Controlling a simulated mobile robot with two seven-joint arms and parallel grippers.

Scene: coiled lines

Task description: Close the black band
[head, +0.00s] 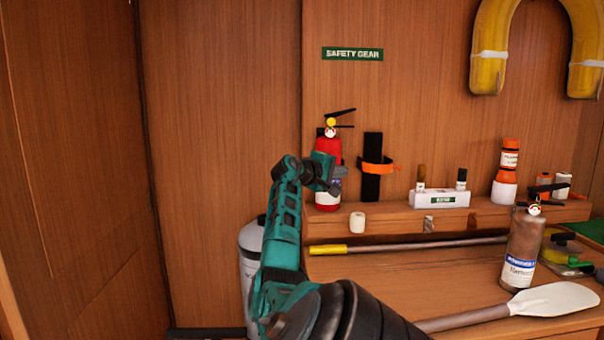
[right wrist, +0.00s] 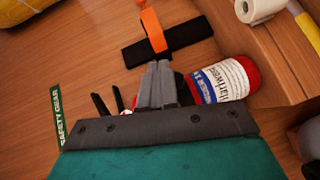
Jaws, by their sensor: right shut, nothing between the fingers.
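A red fire extinguisher (head: 328,148) with a white and blue label stands upright on the shelf against the wall. It lies sideways across the right wrist view (right wrist: 252,72). My right gripper (head: 336,180) is at the extinguisher's front; its grey fingers (right wrist: 158,72) are together and empty, overlapping the extinguisher in view. Contact cannot be told. A dark patch beside the fingers (right wrist: 182,88) may be part of the black band; most of that area is hidden. To the right is an empty black wall bracket (head: 372,150) with an orange strap (head: 378,168). My left gripper is not in view.
A white roll (head: 357,222) is at the shelf front. A small white box (head: 438,199) and an orange-and-white canister (head: 506,170) stand farther right. A brown extinguisher (head: 524,245) and a paddle (head: 545,300) are on the bench. The left wall is bare.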

